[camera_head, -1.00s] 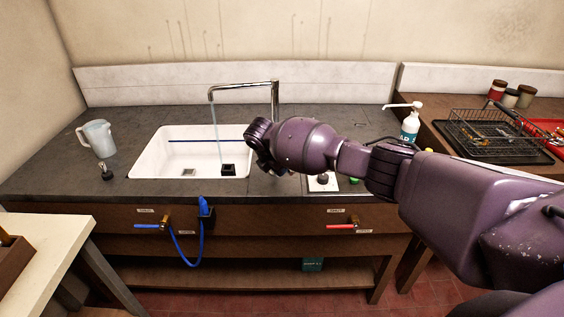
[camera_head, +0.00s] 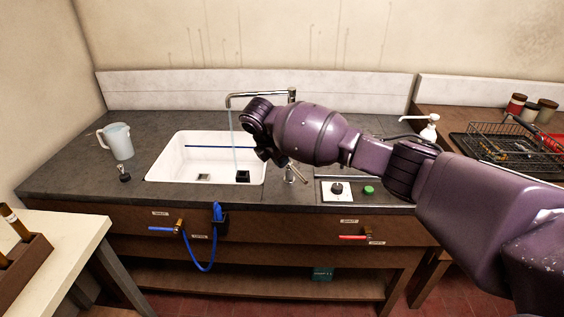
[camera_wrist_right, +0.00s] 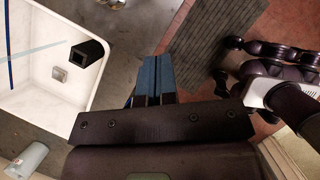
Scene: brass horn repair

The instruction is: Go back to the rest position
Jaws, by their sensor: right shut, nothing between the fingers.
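My right arm reaches in from the right in the head view. My left gripper is not in view.
A jug (camera_head: 119,141) stands left, a soap dispenser (camera_head: 430,127) right behind my arm. A wire rack (camera_head: 500,145) is far right. The counter's left part is mostly clear.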

